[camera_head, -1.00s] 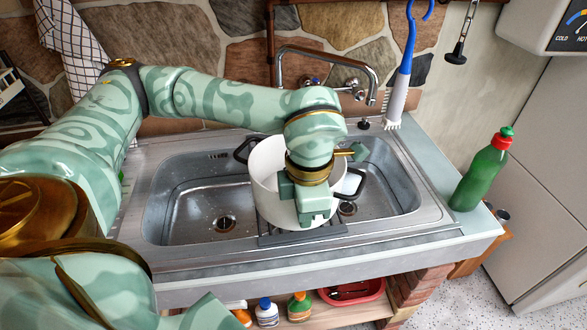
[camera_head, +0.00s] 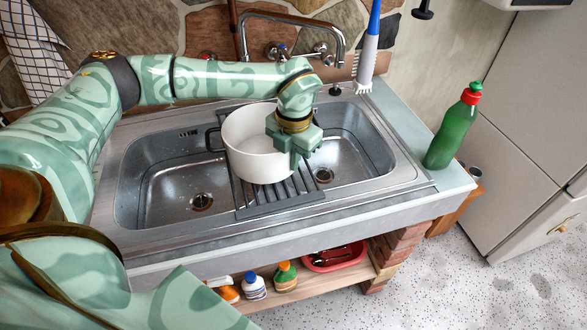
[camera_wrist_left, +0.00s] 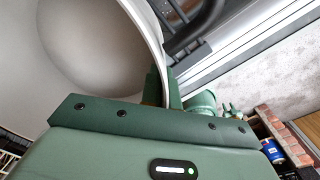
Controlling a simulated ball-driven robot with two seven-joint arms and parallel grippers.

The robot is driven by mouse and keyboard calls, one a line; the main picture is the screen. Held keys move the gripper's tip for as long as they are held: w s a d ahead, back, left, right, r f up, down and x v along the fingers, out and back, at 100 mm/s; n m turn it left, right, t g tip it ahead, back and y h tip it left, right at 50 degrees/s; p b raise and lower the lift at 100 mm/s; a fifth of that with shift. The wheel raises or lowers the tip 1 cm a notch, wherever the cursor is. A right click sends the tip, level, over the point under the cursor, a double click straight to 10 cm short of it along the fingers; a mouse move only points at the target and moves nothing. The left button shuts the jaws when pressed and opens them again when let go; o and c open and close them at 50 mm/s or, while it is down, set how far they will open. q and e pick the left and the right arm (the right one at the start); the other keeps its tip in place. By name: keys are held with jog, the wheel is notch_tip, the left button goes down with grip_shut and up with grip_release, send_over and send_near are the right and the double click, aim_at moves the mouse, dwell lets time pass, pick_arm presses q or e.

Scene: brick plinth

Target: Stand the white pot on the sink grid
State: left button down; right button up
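The white pot (camera_head: 256,160) is upright over the sink grid (camera_head: 281,201), which lies across the middle of the sink. The grid's slats show in front and to the right of the pot. The pot's underside is hidden, so I cannot tell whether it touches the grid. My left gripper (camera_head: 297,158) is at the pot's right side. In the left wrist view, its fingers (camera_wrist_left: 162,88) are on either side of the pot's rim (camera_wrist_left: 158,45), closed on the wall. A dark handle shows at the pot's left. My right gripper is not in view.
The tap (camera_head: 292,30) arches behind the pot. A blue-handled brush (camera_head: 368,55) hangs at the back right. A green bottle (camera_head: 452,135) stands on the right counter end. Both sink bowls look empty. Bottles and a red tray (camera_head: 334,257) are on the shelf below.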

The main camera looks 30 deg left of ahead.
pick_arm(q)
jog(key=shift+w+a+f, duration=0.15)
jog(key=shift+w+f, duration=0.25)
jog(key=shift+f, duration=0.05)
jog(key=shift+w+f+b, duration=0.1)
jog(key=shift+f+b, duration=0.4)
jog(key=shift+f, duration=1.1)
jog(key=shift+f, duration=0.1)
jog(key=c, duration=1.7)
grip_release()
jog(key=r+p, duration=0.2)
jog(key=r, duration=1)
jog(key=shift+d+r, duration=0.15)
jog(key=shift+d, duration=0.05)
